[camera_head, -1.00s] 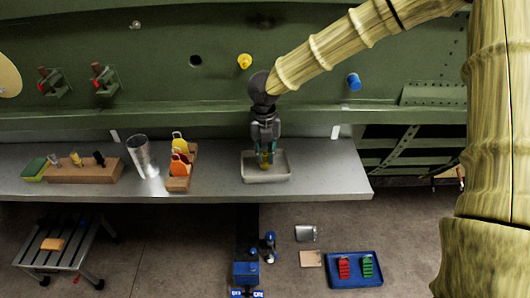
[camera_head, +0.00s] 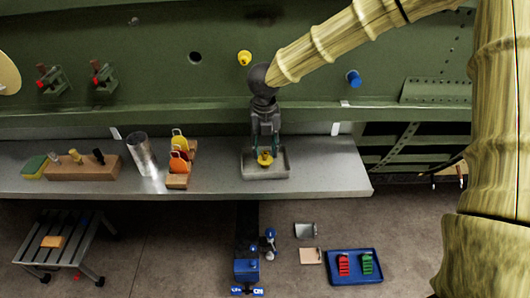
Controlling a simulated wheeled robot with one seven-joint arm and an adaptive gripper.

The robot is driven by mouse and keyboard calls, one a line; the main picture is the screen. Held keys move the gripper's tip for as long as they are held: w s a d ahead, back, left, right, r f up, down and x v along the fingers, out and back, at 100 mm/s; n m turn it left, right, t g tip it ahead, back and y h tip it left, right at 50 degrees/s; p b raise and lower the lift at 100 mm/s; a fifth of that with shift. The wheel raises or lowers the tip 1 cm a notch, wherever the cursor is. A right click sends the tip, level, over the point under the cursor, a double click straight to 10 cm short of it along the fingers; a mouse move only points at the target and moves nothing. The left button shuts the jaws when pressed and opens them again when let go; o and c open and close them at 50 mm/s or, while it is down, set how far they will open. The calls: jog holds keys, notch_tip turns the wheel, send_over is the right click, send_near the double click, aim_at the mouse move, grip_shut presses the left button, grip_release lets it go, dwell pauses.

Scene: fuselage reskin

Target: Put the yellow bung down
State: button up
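The yellow bung (camera_head: 265,159) sits in the grey metal tray (camera_head: 284,173) on the shelf. My gripper (camera_head: 265,149) is right above it, pointing down, with its two fingers spread apart on either side. The fingers look open, and the bung shows below them, resting in the tray. A second yellow bung (camera_head: 244,58) is in the green fuselage skin above. A blue bung (camera_head: 354,78) is in the skin to the right.
On the grey shelf (camera_head: 330,180) stand a metal cup (camera_head: 142,155), a wooden rack (camera_head: 178,181) with orange and yellow tools, and a wooden block (camera_head: 85,171) with pegs. The shelf is clear right of the tray. An open hole (camera_head: 195,58) shows in the skin.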

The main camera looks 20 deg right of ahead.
aim_at(265, 152)
notch_tip(265, 152, up, 10)
jog(key=b, duration=0.1)
jog(key=shift+b, duration=0.3)
